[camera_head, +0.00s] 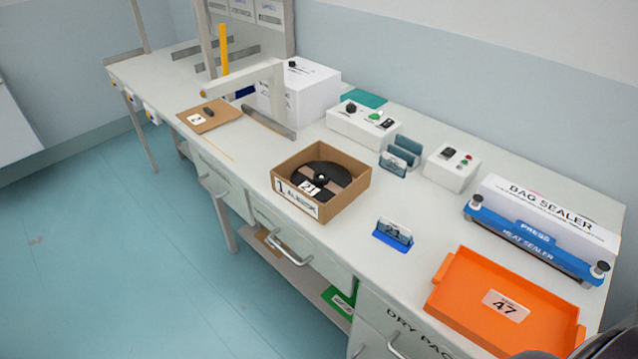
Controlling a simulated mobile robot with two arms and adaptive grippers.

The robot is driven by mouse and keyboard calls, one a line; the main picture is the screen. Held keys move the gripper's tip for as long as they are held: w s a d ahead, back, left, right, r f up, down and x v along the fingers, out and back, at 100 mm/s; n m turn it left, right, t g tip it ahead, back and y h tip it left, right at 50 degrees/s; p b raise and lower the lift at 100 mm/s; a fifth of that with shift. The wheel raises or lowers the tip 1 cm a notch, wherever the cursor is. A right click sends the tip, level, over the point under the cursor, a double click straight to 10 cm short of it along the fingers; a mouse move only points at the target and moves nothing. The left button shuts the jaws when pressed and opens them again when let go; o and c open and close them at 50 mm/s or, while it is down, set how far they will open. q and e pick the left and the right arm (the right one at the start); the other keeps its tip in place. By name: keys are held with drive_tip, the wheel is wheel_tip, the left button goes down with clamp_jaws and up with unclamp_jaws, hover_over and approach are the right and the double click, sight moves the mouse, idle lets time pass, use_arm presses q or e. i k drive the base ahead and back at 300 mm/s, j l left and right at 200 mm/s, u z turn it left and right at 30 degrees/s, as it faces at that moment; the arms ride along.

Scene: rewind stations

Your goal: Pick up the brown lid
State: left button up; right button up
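A flat brown piece that looks like the brown lid (222,123) lies on the left part of the workbench, close to its front edge. It has a white label and a small dark item on top. An open brown cardboard box (347,199) with a black reel labelled 21 inside stands further right on the bench. The box has no lid on it. Neither of my grippers is in view. A dark rounded shape at the bottom right corner may be part of my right arm.
A white box-shaped machine (305,90) with a pale arm stands right of the lid. White control boxes (363,124) line the back. A blue holder (393,236), an orange tray (458,314) and a bag sealer (545,222) are at the right. Drawer handles stick out in front.

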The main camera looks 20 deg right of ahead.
sight(202, 118)
drive_tip(key=i+j+u, duration=0.6)
drive_tip(key=i, duration=0.25)
drive_tip(key=i+j+u, duration=0.15)
drive_tip(key=i+u, duration=0.15)
drive_tip(key=i, duration=0.15)
drive_tip(key=i+u, duration=0.3)
drive_tip(key=i, duration=0.2)
drive_tip(key=i+j+z, duration=0.1)
drive_tip(key=i+z, duration=0.2)
drive_tip(key=i, duration=0.15)
drive_tip(key=i+j+z, duration=0.25)
drive_tip(key=i, duration=0.25)
drive_tip(key=i+j+z, duration=0.3)
drive_tip(key=i, duration=0.15)
drive_tip(key=l, duration=0.1)
